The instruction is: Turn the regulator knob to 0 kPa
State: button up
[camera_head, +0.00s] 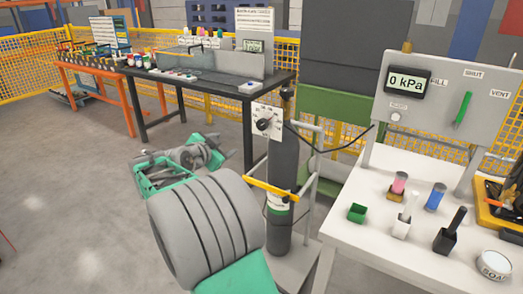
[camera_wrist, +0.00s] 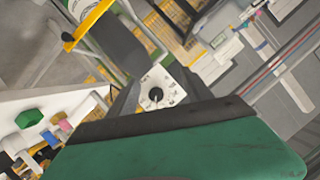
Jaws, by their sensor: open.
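The regulator knob (camera_head: 264,124) is a dark round knob on a white dial plate, mounted on the upper part of a grey gas cylinder (camera_head: 283,165). It also shows in the wrist view (camera_wrist: 156,95), where its setting is too small to read. My gripper (camera_wrist: 157,86) is open, with its two grey fingers on either side of the knob in that picture; contact is not visible, and the distance to it cannot be told. A display (camera_head: 406,82) on the grey panel reads 0 kPa. My ribbed grey arm fills the lower middle of the head view.
The panel (camera_head: 430,110) has a green lever (camera_head: 463,107). A yellow clamp (camera_head: 270,190) crosses the cylinder.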

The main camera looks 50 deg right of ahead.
aim_at(260, 126)
jog(key=s+d+m+g+h, duration=0.1)
jog(key=d, duration=0.4)
jog(key=d+m+g+h, duration=0.1)
jog(key=d+m+h, duration=0.1)
jog(key=d, duration=0.3)
jog(key=s+d+r+m+h, duration=0.1)
jog(key=d+m, duration=0.1)
jog(key=d, duration=0.3)
jog(key=shift+s+d+g+b, duration=0.3)
jog(key=shift+g, duration=0.1)
jog(key=shift+c, duration=0.5)
grip_shut()
